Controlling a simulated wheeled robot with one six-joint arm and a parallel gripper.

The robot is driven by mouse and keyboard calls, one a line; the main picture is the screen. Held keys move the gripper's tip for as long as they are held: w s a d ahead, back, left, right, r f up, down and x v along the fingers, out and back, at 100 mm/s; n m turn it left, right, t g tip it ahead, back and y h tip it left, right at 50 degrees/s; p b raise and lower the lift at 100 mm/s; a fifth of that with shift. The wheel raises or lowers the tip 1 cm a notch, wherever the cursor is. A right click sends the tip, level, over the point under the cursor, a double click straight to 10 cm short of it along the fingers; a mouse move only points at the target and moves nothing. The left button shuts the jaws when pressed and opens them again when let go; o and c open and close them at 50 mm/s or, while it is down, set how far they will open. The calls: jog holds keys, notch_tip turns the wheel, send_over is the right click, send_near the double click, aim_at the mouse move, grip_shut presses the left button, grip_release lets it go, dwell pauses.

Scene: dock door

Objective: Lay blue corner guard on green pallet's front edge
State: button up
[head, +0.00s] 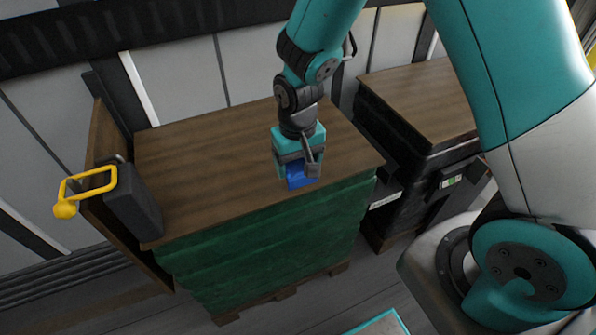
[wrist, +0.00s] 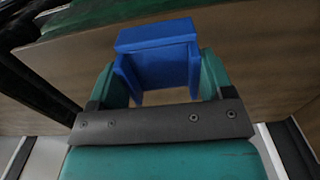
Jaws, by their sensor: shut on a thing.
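The blue corner guard (head: 301,176) is between the fingers of my gripper (head: 297,168), which is shut on it. In the wrist view the blue corner guard (wrist: 158,56) shows as an angled block gripped between two teal fingers of my gripper (wrist: 160,85). The green pallet (head: 265,246) is a green-wrapped load with a brown wooden top (head: 200,165). The guard is over the front part of this top, close to the front edge. I cannot tell whether it touches the top.
A second, dark-wrapped pallet (head: 425,135) with a brown top stands to the right. A dark grey box with a yellow handle (head: 95,182) is at the left end, beside an upright brown board (head: 103,150). A panelled wall is behind. Most of the green pallet's top is clear.

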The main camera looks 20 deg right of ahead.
aim_at(298, 168)
jog(key=shift+f, duration=1.55)
jog(key=shift+f, duration=0.1)
jog(key=shift+f+b, duration=0.45)
jog(key=shift+f, duration=0.05)
jog(key=o, duration=0.9)
jog(key=shift+o, duration=0.2)
notch_tip(298, 168, up, 13)
jog(key=p, duration=0.2)
jog(key=s+a+r+n+y, duration=0.2)
jog(key=s+r+n, duration=0.1)
jog(key=s+r, duration=0.4)
jog(key=s+a+r+n+y, duration=0.2)
jog(key=s+r+n, duration=0.2)
jog(key=s, duration=0.7)
notch_tip(298, 168, up, 3)
jog(key=shift+s+a+f, duration=0.1)
jog(key=shift+s+a, duration=0.2)
